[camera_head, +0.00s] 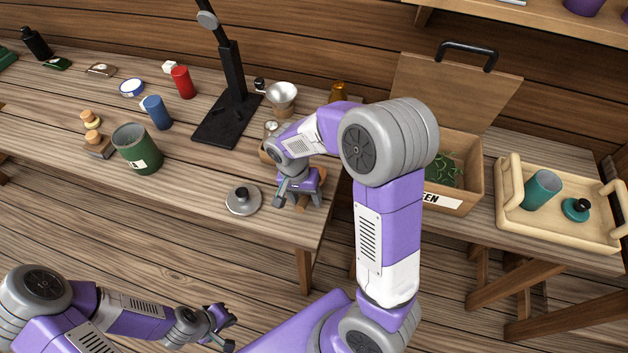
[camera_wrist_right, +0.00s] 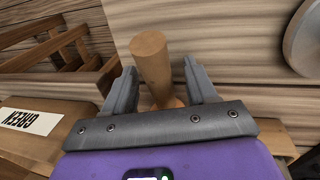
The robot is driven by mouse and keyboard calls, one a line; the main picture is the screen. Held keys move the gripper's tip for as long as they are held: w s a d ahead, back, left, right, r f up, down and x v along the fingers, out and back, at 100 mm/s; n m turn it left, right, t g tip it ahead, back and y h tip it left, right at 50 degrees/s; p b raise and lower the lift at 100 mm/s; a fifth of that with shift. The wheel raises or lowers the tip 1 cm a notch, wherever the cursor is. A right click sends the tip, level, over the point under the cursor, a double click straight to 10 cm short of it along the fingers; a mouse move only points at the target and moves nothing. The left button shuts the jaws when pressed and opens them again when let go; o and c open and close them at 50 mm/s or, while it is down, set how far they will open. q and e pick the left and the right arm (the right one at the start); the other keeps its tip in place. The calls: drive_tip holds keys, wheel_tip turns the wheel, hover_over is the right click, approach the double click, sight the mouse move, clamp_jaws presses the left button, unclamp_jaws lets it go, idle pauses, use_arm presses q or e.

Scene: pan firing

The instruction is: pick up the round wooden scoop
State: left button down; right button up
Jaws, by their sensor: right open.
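A wooden piece with a round-ended handle (camera_wrist_right: 152,62), which looks like the scoop, stands between the fingers of my right gripper (camera_wrist_right: 160,66) in the right wrist view. The fingers are open, with a gap on each side of the handle. Its lower part is hidden behind the gripper's palm. In the head view my right gripper (camera_head: 298,197) is low at the front right edge of the long table, with a bit of wood (camera_head: 302,204) showing between its fingers. My left gripper (camera_head: 222,328) is away from the table at the bottom, its fingers apart and empty.
A grey lid (camera_head: 243,200) lies just left of my right gripper. A black stand (camera_head: 225,118), a metal bowl (camera_head: 282,96) and a green canister (camera_head: 137,150) are on the table. A wooden box marked GREEN (camera_head: 455,203) and a tray (camera_head: 520,226) are to the right.

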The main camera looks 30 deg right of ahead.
clamp_jaws()
idle(0.3)
wheel_tip(320, 180, up, 10)
drive_tip(key=p, duration=0.2)
drive_tip(key=shift+p, duration=0.4)
drive_tip(key=c, duration=0.5)
unclamp_jaws()
clamp_jaws()
